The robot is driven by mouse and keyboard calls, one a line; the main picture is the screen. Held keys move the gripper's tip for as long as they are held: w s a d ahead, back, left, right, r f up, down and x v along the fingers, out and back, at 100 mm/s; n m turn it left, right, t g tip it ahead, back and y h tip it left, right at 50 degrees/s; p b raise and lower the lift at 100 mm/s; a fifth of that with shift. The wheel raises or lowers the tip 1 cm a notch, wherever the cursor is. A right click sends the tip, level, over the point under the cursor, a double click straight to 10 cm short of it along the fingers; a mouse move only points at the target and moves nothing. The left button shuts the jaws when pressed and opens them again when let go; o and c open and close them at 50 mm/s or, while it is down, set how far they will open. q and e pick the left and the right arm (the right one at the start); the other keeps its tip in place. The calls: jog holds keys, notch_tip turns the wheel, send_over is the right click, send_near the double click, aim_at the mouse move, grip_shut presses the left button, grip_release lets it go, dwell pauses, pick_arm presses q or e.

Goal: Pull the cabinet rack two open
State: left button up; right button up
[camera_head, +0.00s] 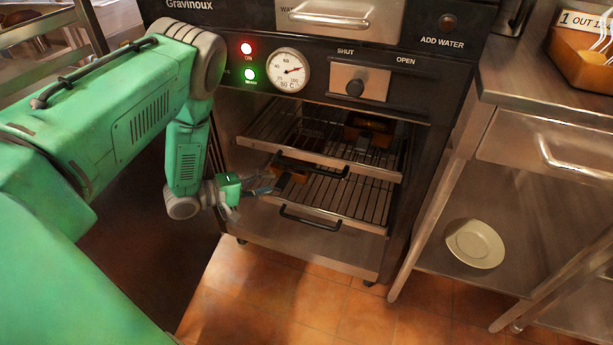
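The grill cabinet stands in the middle with its front open. It holds an upper wire rack (270,135) with a black bar handle (312,166) and a lower wire rack (350,198) with a black bar handle (310,218). Both racks stick out somewhat at the front. I cannot tell which one is rack two. My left gripper (264,188) is at the left front of the cabinet, between the heights of the two handles and left of both. It appears to hold neither handle. Its fingers are small and dark, so their opening is unclear. My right gripper is out of view.
The tiled floor (270,300) in front of the cabinet is clear.

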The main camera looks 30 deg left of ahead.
aim_at(303, 169)
pick_arm(q)
jog(key=shift+n+h, duration=0.5)
jog(key=shift+h, duration=0.3)
jog(key=shift+w+a+r+b+x, duration=0.2)
jog(key=shift+b+x, duration=0.55)
jog(key=shift+x, duration=1.25)
jog(key=shift+w+a+r+b+x, duration=0.25)
jog(key=shift+b+x, duration=0.45)
jog(key=shift+x, duration=1.35)
jog(key=shift+w+a+f+b+x, duration=0.2)
jog(key=shift+b+x, duration=0.55)
jog(key=shift+x, duration=1.25)
jog(key=shift+s+r, duration=0.15)
jog(key=shift+d, duration=0.1)
grip_shut()
